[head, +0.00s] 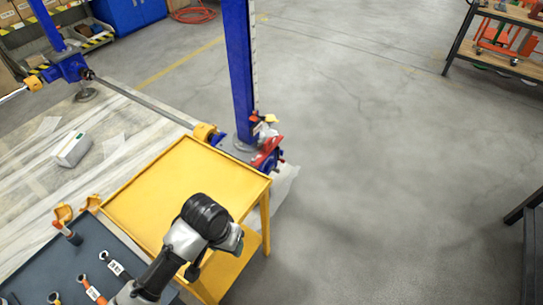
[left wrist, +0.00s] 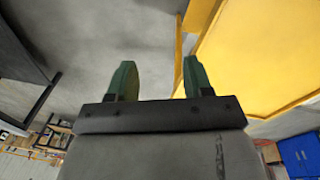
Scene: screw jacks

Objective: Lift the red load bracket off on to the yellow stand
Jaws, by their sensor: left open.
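The red load bracket (head: 266,154) sits low on the blue screw jack column (head: 241,70), just beyond the far right corner of the yellow stand. The yellow stand (head: 165,180) has a bare, flat top and a lower shelf. My left arm reaches over the stand's near right part in the head view; its fingertips are hidden there. In the left wrist view my left gripper (left wrist: 160,78) is open, its two green fingers apart with nothing between them. The stand's yellow edge (left wrist: 255,60) shows right of the fingers. The bracket is not in the wrist view. My right gripper is not in view.
A dark tool tray (head: 85,260) with several tools lies at the lower left. A horizontal shaft (head: 150,101) links the two jacks. A small white box (head: 72,149) lies left. The grey floor to the right is open.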

